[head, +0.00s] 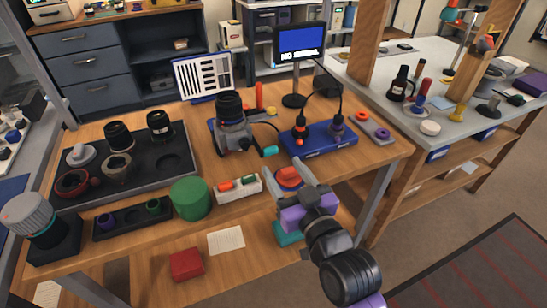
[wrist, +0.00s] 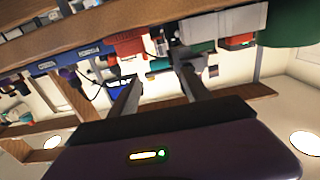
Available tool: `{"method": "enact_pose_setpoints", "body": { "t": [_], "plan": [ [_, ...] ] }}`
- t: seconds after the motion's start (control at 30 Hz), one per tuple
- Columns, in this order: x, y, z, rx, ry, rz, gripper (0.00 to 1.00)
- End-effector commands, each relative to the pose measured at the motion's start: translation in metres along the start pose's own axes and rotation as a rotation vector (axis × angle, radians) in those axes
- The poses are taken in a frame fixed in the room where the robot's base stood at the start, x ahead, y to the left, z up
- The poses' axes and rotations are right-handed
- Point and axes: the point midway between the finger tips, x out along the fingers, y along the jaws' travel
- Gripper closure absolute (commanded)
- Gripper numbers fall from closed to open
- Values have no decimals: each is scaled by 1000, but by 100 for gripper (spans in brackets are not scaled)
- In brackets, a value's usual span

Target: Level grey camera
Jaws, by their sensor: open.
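I cannot make out the camera clearly in the wrist view.
A red-topped round item (head: 289,177), a white tray (head: 236,190) with coloured pieces and a green cylinder (head: 190,198) line the front edge. A blue box (head: 318,140) with cabled tools stands right of the camera. A black lens tray (head: 130,180) fills the left.

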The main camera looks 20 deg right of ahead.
Motion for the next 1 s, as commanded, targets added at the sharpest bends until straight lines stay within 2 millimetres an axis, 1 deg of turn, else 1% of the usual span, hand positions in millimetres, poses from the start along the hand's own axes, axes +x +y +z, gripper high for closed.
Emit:
{"method": "enact_pose_setpoints", "body": {
  "t": [0.17, 0.3, 0.5, 0.7, 0.97, 1.0],
  "plan": [
    [18, 0, 0, -6, -1, 0, 44],
    [40, 1, -1, -7, 0, 0, 44],
    [65, 0, 0, -5, -1, 0, 44],
    [75, 0, 1, -4, -2, 0, 44],
    [76, 0, 1, -4, -2, 0, 44],
    [76, 0, 1, -4, -1, 0, 52]
  ]
}}
